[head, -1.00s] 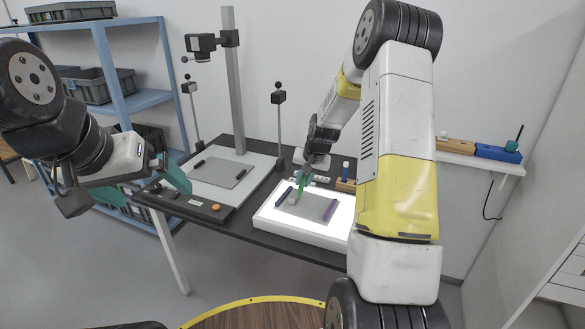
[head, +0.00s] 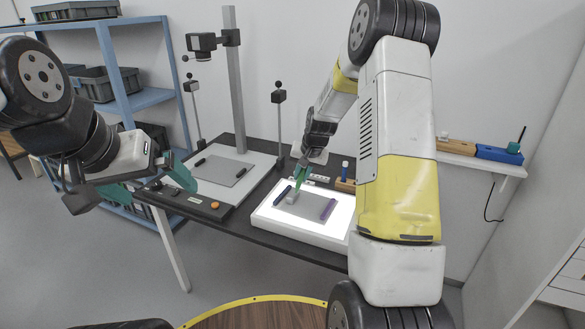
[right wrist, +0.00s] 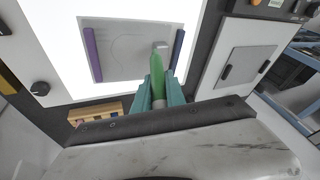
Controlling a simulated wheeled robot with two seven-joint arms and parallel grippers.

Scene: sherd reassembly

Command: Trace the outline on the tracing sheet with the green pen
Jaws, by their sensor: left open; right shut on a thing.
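In the right wrist view a faint curved outline shows on the tracing sheet (right wrist: 112,62). My right gripper (head: 302,174) is shut on the green pen (right wrist: 156,68), which points down over the sheet's edge by the block. I cannot tell whether the tip touches.
A copy stand with a tall column (head: 237,80) and a grey sheet (head: 231,170) on its board stands left of the light box. Blue shelving (head: 140,100) is at left, and a wall shelf (head: 480,162) at right.

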